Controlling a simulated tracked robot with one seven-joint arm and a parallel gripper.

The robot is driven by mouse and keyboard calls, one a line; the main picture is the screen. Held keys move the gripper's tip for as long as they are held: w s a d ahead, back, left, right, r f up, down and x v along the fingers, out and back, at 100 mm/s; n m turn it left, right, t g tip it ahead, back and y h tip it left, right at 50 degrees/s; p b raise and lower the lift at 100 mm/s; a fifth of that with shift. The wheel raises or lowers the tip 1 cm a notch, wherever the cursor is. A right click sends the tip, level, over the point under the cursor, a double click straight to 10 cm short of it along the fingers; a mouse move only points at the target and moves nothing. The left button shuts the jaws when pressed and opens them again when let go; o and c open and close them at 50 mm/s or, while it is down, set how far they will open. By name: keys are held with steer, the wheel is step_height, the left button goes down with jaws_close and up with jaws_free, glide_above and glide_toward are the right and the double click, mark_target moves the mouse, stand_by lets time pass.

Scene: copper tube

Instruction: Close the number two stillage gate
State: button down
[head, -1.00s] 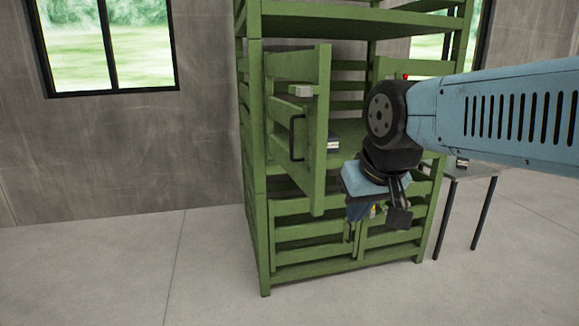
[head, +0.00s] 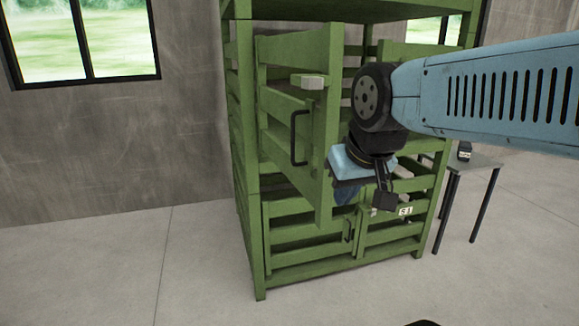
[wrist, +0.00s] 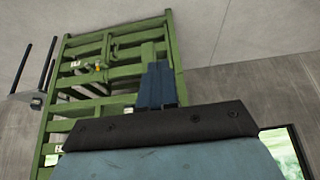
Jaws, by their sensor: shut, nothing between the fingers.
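The green slatted stillage (head: 245,215) stands against the wall in the head view. The upper right gate (head: 412,55) is partly hidden behind my arm. Two lower gates (head: 300,232) look shut. I see no legible number two. My gripper (head: 350,192) is shut and empty, just right of the open gate's edge; whether they touch I cannot tell. In the wrist view, the blue fingers (wrist: 157,85) lie together before the stillage (wrist: 110,50).
The concrete floor (head: 190,270) in front and to the left is clear. A white label (head: 405,211) shows near the lower right gate.

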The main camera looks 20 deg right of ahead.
steer(key=shift+w, duration=0.1)
steer(key=shift+w+a, duration=0.1)
steer(key=n+g+h, duration=0.4)
steer(key=n+h, duration=1)
steer(key=n, duration=0.5)
glide_toward(312, 172)
steer(key=shift+h, duration=0.3)
steer(key=x, duration=0.5)
steer(key=shift+w+f, duration=0.15)
steer(key=shift+f, duration=0.25)
steer(key=shift+d, duration=0.65)
